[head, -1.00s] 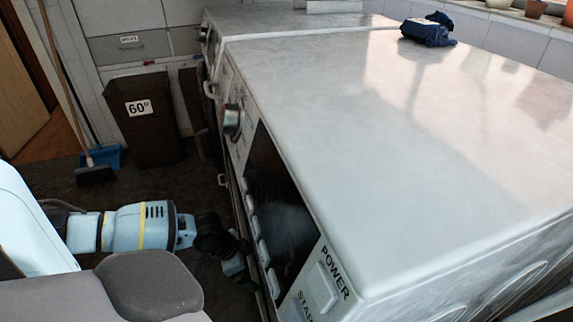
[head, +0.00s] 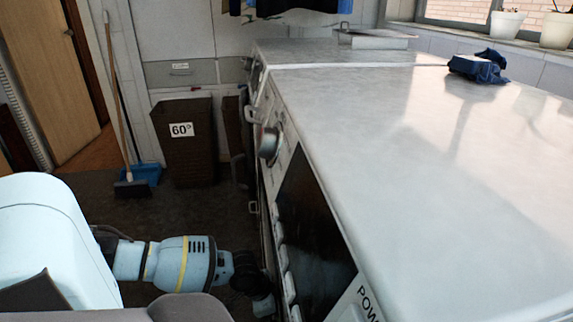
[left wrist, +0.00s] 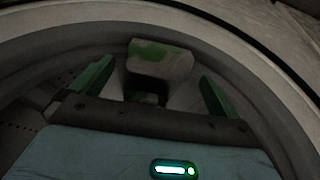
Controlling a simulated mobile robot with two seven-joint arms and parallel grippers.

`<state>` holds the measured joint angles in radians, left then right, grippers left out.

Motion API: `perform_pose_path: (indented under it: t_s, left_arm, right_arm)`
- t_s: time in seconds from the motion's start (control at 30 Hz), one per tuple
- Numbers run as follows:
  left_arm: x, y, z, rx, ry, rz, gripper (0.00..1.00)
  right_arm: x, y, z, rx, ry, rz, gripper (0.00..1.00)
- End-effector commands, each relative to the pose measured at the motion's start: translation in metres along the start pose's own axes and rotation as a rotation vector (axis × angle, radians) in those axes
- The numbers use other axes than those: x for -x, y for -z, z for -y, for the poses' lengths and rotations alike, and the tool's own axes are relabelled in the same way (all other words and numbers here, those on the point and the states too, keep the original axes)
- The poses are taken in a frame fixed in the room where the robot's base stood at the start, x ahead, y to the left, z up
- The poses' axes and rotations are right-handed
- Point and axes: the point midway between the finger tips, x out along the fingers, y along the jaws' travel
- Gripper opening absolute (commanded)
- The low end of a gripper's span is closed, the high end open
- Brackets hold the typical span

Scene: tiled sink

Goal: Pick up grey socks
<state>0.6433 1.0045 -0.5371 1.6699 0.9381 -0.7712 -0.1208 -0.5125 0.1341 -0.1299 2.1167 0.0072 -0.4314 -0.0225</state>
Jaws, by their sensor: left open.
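In the left wrist view my left gripper (left wrist: 156,72) is open inside a dim, rounded cavity with a pale rim, apparently the washing machine's drum. A greyish bundle with a green patch (left wrist: 165,62) lies ahead, between the two green-edged fingers, with dark gaps at its sides. It may be the grey socks; the dim light leaves this unclear. In the head view my left arm reaches to the front of the white machine (head: 400,170), whose body hides the gripper. My right gripper is not in view.
A dark blue cloth (head: 480,67) lies on the machine top at the back right. A brown bin marked 60° (head: 187,150), a broom (head: 122,110) and a blue dustpan (head: 148,173) stand at the left. The machine top's middle is clear.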

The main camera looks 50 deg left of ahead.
Motion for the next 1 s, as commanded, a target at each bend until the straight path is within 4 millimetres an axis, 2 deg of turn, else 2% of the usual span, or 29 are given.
perform_pose_path:
  t_s: [0.03, 0.2, 0.3, 0.5, 0.83, 1.0]
  left_arm:
    - [-0.011, -0.001, -0.001, 0.002, -0.003, 0.001, 1.0]
    - [-0.035, 0.0, -0.001, 0.001, -0.003, 0.002, 1.0]
    - [-0.04, 0.001, -0.001, 0.0, -0.001, 0.001, 1.0]
    - [-0.039, 0.001, -0.001, -0.001, -0.001, 0.001, 1.0]
    - [-0.039, 0.001, -0.001, 0.0, -0.001, 0.001, 0.57]
    - [-0.039, 0.001, -0.001, 0.0, -0.001, 0.001, 0.55]
  right_arm:
    - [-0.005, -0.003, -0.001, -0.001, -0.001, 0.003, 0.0]
    - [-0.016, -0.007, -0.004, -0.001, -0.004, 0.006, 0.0]
    - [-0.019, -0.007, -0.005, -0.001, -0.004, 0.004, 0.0]
    - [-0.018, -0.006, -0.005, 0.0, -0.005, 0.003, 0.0]
    - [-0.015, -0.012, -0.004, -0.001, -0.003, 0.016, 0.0]
    - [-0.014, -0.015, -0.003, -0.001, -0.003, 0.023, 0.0]
